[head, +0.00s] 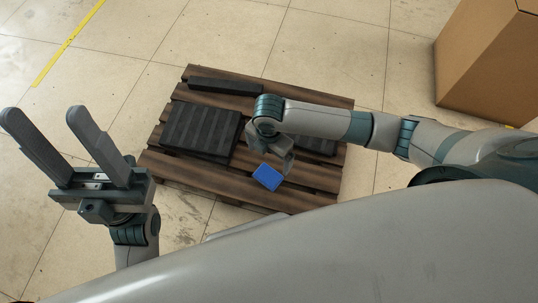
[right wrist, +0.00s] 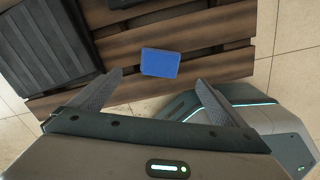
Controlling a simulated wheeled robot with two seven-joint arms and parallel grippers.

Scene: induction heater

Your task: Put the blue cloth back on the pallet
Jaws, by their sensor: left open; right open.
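The blue cloth (head: 267,177) is a small folded rectangle lying on the front slats of the wooden pallet (head: 230,192). In the right wrist view the cloth (right wrist: 160,63) lies flat on a brown slat, ahead of and between my right fingers. My right gripper (right wrist: 155,85) is open and empty, pointing down over the pallet; in the head view it (head: 284,160) is just above and behind the cloth, partly hidden by its own wrist. I see no contact with the cloth. My left gripper (head: 38,112) is open and empty, raised left of the pallet.
A black ribbed block (head: 200,131) lies on the pallet's left, a black bar (head: 226,87) at its back, and another dark block (head: 318,146) partly behind my right arm. A cardboard box (head: 487,60) stands at the right. The tiled floor left of the pallet is clear.

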